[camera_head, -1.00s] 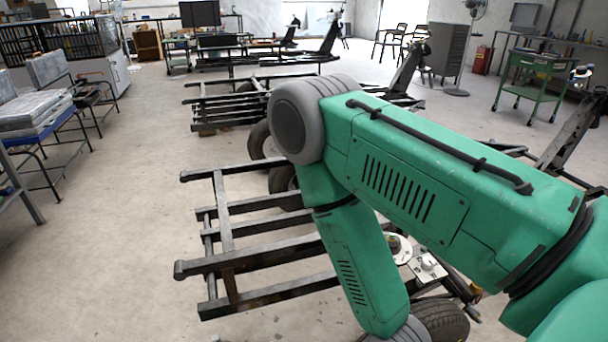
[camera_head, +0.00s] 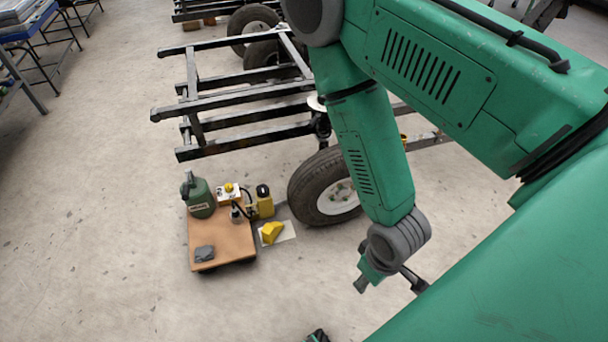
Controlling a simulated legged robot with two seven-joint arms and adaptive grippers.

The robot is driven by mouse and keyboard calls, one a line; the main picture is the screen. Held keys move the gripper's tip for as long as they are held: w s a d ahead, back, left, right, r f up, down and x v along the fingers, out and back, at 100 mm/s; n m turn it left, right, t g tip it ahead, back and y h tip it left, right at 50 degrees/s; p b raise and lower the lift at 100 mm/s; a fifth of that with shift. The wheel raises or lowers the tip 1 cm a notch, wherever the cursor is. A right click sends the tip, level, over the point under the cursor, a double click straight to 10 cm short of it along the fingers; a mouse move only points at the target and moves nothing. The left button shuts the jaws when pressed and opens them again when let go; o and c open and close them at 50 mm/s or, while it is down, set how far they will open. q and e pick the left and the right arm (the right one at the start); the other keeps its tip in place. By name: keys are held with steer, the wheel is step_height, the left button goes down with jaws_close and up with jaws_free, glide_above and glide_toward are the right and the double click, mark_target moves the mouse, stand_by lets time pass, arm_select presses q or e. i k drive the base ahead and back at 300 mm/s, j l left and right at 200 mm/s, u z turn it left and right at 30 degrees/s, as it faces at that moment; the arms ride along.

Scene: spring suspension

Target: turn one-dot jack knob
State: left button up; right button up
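A yellow wedge (camera_head: 272,232) lies on a pale sheet beside the cart. Dot marks are too small to make out, so I cannot tell which knob is the one-dot one. My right gripper (camera_head: 390,283) hangs right of the cart, below the wheel, apart from these things. Its fingers are partly hidden by the wrist. A small dark green part (camera_head: 318,336) at the bottom edge may be my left gripper.
A green canister (camera_head: 199,198) and a grey lump (camera_head: 204,253) are also on the cart. A wheel (camera_head: 325,187) and a black metal frame (camera_head: 235,102) stand behind it. My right arm covers much of the right side. The floor left of the cart is clear.

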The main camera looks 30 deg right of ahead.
mark_target(262, 189)
steer(key=j+z, duration=0.1)
steer(key=z, duration=1.65)
steer(key=j+z, duration=0.25)
steer(key=j, duration=2.25)
steer(key=i+l+u, duration=0.1)
steer(key=l, duration=0.55)
steer(key=i+l+u, duration=0.1)
steer(key=l, duration=1.2)
steer(key=i+l+u, duration=0.15)
steer(key=i, duration=0.3)
steer(key=i+l+u, duration=0.15)
steer(key=i, duration=0.25)
steer(key=i+j, duration=0.1)
steer(key=i, duration=0.2)
